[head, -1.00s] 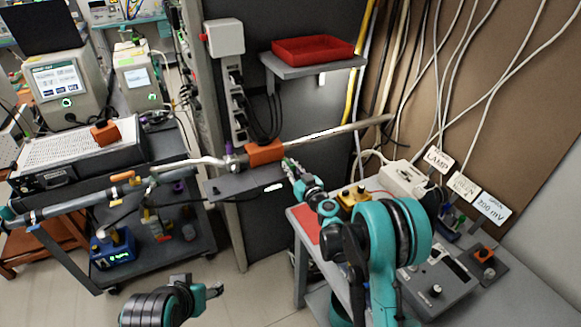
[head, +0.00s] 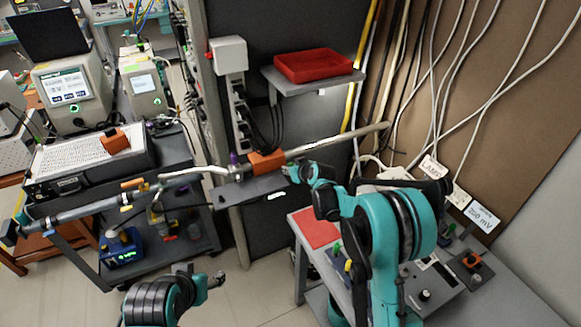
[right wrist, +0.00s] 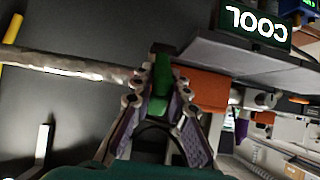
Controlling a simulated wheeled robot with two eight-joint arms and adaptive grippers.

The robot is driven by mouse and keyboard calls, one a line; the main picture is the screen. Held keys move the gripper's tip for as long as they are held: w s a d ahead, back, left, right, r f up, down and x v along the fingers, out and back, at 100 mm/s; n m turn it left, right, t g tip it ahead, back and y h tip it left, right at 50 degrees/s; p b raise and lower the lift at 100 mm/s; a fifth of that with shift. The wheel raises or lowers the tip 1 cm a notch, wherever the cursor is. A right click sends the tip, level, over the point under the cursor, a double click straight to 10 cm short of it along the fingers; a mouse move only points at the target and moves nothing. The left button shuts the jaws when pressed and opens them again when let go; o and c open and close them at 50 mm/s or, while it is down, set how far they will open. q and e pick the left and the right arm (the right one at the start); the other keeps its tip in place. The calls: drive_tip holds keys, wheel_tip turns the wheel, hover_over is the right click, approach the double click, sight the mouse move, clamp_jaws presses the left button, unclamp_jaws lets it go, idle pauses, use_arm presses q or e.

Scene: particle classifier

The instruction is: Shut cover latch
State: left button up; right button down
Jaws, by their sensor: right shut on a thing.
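An orange block (head: 267,162) sits on the grey horizontal pipe (head: 345,136) in the head view. It also shows in the right wrist view (right wrist: 207,89), just right of my right gripper. My right gripper (head: 291,172) is at the block's right end, beside the pipe. In the right wrist view its ridged fingers (right wrist: 160,88) are shut on a small green tab (right wrist: 160,86), which I take for the cover latch. The far end of the tab is partly hidden by the fingers. My left gripper (head: 214,281) is low at the front, away from the pipe; its jaw state is unclear.
A shelf plate (head: 238,193) lies just below the block; a sign reading COOL (right wrist: 256,22) shows by it in the wrist view. A red tray (head: 318,67) stands on a shelf above. A bench with a control box (head: 432,286) is at the right. Open floor lies front centre.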

drive_tip(key=shift+w+r, duration=0.1)
idle(0.4)
drive_tip(key=c, duration=1.5)
unclamp_jaws()
drive_tip(key=v, duration=1.2)
drive_tip(key=shift+a+r, duration=0.1)
drive_tip(key=shift+r, duration=0.05)
